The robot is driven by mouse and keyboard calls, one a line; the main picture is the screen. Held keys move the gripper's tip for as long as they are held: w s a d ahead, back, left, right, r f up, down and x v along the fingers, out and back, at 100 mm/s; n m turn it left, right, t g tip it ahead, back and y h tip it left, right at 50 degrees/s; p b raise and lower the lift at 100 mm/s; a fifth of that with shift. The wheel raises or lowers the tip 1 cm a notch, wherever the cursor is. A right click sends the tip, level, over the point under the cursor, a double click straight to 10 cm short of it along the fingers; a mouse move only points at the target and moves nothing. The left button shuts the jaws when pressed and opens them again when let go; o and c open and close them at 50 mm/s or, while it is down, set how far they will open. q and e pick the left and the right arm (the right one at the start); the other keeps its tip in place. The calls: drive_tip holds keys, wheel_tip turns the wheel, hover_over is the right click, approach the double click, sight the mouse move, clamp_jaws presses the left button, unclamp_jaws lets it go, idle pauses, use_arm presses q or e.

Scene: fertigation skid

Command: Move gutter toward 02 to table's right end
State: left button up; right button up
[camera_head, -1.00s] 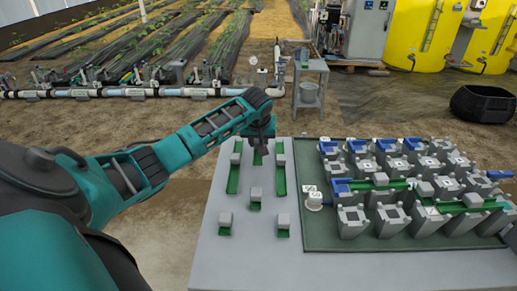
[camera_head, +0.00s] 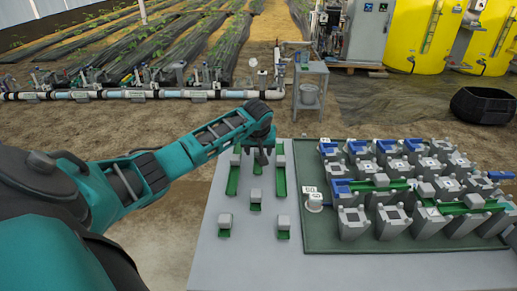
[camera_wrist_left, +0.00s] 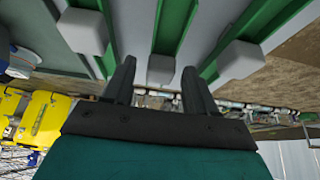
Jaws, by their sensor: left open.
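Several green gutters with grey blocks lie on the left part of the grey table (camera_head: 210,268). In the back row are a left gutter (camera_head: 233,180), a middle one largely hidden by my gripper, and a right gutter (camera_head: 281,180). My left gripper (camera_head: 260,153) is open and points down over the middle back gutter. In the left wrist view, a grey block (camera_wrist_left: 161,72) shows between the open fingers, with its green gutter (camera_wrist_left: 174,22) beyond. I cannot tell whether the fingers touch it. I cannot read a 02 label. My right gripper is not seen.
A dark green board (camera_head: 330,243) on the table's right holds several grey stands, blue pieces and green channels. Shorter gutters stand in front of my gripper, one at the front left (camera_head: 225,226). The table's front left is clear.

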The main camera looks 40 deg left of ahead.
use_arm(q)
drive_tip(key=shift+r, duration=0.2)
drive_tip(key=p+v, duration=0.2)
drive_tip(key=v, duration=1)
drive_tip(key=shift+p, duration=0.35)
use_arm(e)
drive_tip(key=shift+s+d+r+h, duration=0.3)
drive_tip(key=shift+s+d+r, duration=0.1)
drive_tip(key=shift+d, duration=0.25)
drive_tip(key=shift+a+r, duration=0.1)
use_arm(q)
drive_tip(key=shift+s+f, duration=0.1)
